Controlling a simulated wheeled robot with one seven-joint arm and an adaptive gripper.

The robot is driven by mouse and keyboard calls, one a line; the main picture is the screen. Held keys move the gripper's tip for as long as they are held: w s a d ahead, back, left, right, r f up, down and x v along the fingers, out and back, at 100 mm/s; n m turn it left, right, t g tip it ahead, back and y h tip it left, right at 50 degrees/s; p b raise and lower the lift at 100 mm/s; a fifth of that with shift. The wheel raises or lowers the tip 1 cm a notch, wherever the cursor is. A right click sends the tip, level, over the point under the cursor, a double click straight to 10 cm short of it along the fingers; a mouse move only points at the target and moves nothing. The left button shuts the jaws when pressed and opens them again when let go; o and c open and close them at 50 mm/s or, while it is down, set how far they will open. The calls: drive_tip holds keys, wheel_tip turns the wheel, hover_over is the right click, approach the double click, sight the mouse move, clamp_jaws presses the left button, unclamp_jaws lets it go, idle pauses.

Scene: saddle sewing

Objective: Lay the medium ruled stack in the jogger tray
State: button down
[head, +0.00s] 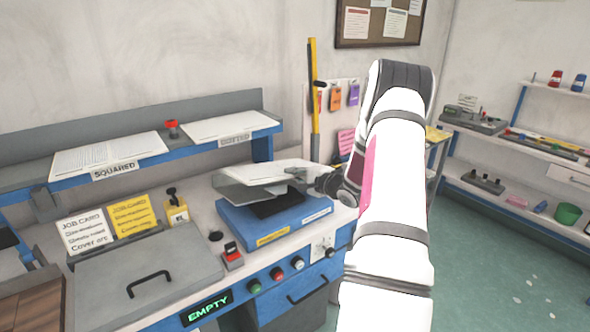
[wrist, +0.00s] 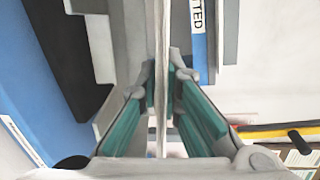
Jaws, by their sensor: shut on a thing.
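A white paper stack (head: 262,172) is held above the blue jogger tray (head: 256,226) on the bench, which has a dark bed and a yellow and a white label on its front. The stack looks bent or tilted and hides the back of the tray. I cannot read any ruling on it. My gripper (head: 298,176) is shut on the stack's right edge. In the wrist view, the stack (wrist: 162,40) shows edge-on as a thin sheet between the two green-padded fingers of my gripper (wrist: 162,90). The blue tray (wrist: 45,75) lies at the left there.
The shelf behind holds a paper stack (head: 108,152) labelled SQUARED and another (head: 215,128) labelled DOTTED. A yellow-handled lever (head: 314,105) stands behind the tray. A red-topped device (head: 232,256) and job cards (head: 86,232) are to the left. A green EMPTY display (head: 207,307) is at the front.

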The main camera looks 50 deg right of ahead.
wheel_tip(320, 180, down, 6)
drive_tip(key=a, duration=0.1)
drive_tip(key=shift+s+a, duration=0.15)
drive_tip(key=shift+s, duration=0.3)
drive_tip(key=shift+r, duration=0.1)
drive_tip(key=c, duration=1.7)
unclamp_jaws()
drive_tip(key=shift+s, duration=0.15)
drive_tip(key=v, duration=1.1)
drive_tip(key=shift+s+a, duration=0.1)
drive_tip(key=shift+s, duration=0.25)
drive_tip(key=shift+r, duration=0.1)
